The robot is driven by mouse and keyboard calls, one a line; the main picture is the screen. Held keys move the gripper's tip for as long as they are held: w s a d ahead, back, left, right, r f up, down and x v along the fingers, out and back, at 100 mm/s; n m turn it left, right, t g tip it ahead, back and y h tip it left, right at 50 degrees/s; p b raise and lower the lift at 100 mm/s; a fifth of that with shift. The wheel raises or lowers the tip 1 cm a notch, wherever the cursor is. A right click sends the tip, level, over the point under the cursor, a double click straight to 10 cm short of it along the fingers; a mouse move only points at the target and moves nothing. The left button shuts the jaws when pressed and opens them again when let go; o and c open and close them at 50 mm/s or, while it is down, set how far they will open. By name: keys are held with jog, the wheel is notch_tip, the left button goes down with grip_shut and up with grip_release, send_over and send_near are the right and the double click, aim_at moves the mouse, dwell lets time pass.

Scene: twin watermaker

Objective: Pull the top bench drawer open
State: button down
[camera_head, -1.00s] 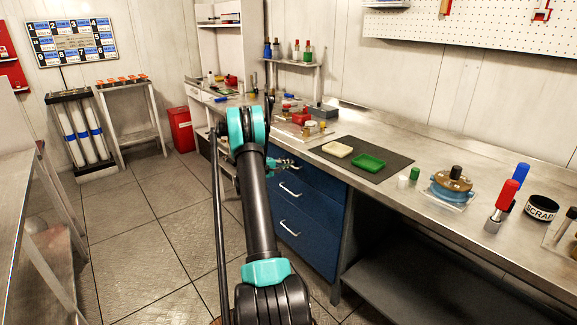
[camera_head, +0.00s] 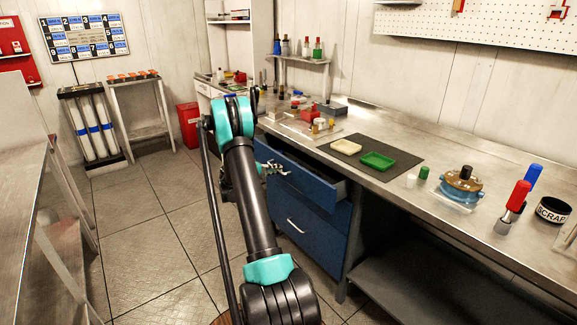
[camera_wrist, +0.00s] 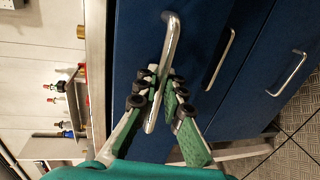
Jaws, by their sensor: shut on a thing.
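The blue top bench drawer (camera_head: 308,188) is pulled part way out from under the steel bench, and its dark interior shows behind the front. My gripper (camera_head: 274,168) is at its front. In the wrist view my gripper (camera_wrist: 168,90) is shut on the drawer's curved metal handle (camera_wrist: 170,38), which runs between the fingers. The top drawer's front (camera_wrist: 138,45) fills the middle of that view. My arm hides part of the drawer's left side in the head view.
A lower drawer (camera_head: 305,238) is shut, with its handle (camera_head: 294,225) showing. Lower drawer handles also show in the wrist view (camera_wrist: 220,60). A dark mat (camera_head: 400,160) with a white and a green tray (camera_head: 378,160) lies on the bench. The floor (camera_head: 155,225) left of my arm is clear.

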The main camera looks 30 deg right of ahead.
jog(key=f+v, duration=0.3)
jog(key=v, duration=1.1)
jog(key=shift+a, duration=0.5)
jog(key=shift+r, duration=0.1)
jog(key=c, duration=1.9)
grip_release()
jog(key=shift+a, duration=0.1)
jog(key=w+v, duration=0.1)
jog(key=v, duration=1)
jog(key=shift+s+a, duration=0.4)
jog(key=shift+s, duration=0.05)
jog(key=shift+r, duration=0.1)
